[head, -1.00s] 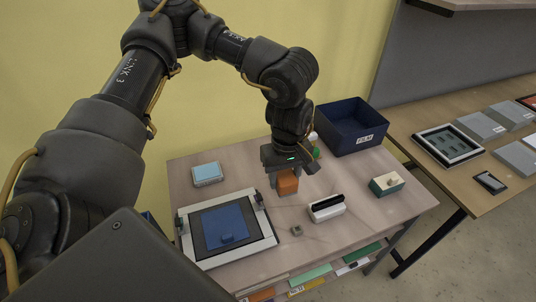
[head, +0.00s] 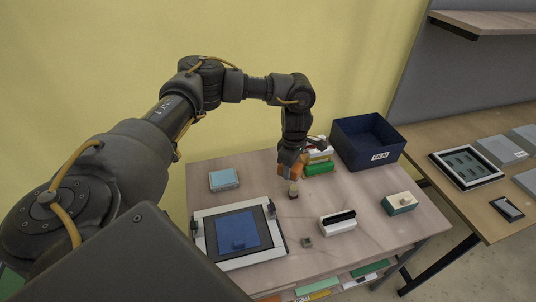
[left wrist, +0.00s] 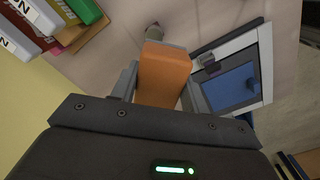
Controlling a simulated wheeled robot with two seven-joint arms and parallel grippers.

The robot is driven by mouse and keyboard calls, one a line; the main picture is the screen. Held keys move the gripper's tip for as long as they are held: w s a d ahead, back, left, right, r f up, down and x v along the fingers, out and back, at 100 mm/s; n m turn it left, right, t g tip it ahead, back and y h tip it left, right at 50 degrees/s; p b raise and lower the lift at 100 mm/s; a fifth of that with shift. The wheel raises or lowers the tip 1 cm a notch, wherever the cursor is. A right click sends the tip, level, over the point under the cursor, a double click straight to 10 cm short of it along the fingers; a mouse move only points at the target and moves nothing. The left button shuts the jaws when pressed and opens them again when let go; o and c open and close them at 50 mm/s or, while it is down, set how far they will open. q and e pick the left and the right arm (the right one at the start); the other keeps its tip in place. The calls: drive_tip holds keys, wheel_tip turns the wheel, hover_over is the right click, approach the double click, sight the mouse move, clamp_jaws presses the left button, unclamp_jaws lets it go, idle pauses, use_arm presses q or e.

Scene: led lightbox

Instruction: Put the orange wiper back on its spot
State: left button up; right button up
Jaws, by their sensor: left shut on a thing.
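The orange wiper (head: 300,170) is held between the fingers of my left gripper (head: 291,168), above the back middle of the table. In the left wrist view the wiper (left wrist: 163,75) is an orange block between the two fingers. A small grey-green piece with a dark tip (left wrist: 154,32) shows just beyond its end; I cannot tell whether it belongs to the wiper. It also shows below the gripper in the head view (head: 293,188). No marked spot for the wiper can be made out. My right gripper is not in view.
A white-framed lightbox (head: 205,218) with a blue sheet stands front left of the gripper. A light-blue box (head: 224,179), a black-and-white block (head: 338,222), a cream-green box (head: 399,203) and a small grey cube (head: 307,242) are around. Green and white boxes (head: 319,167) and a navy bin (head: 367,145) stand behind right.

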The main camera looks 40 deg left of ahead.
use_arm(q)
drive_tip(key=w+a+f+b, duration=0.1)
drive_tip(key=a+f+b, duration=0.1)
drive_tip(key=a+b, duration=0.1)
drive_tip(key=w+a+f+b, duration=0.1)
drive_tip(key=a+f+b, duration=0.2)
drive_tip(key=a+b, duration=0.1)
drive_tip(key=w+a+f+b, duration=0.1)
drive_tip(key=a+f+b, duration=0.2)
drive_tip(key=a, duration=0.1)
drive_tip(key=shift+w+f+b, duration=0.2)
drive_tip(key=shift+w+b, duration=0.1)
drive_tip(key=shift+w, duration=0.05)
drive_tip(key=shift+w+a+f+b, duration=0.2)
drive_tip(key=shift+a+f+b, duration=0.15)
drive_tip(key=shift+a+b, duration=0.1)
drive_tip(key=shift+a, duration=0.1)
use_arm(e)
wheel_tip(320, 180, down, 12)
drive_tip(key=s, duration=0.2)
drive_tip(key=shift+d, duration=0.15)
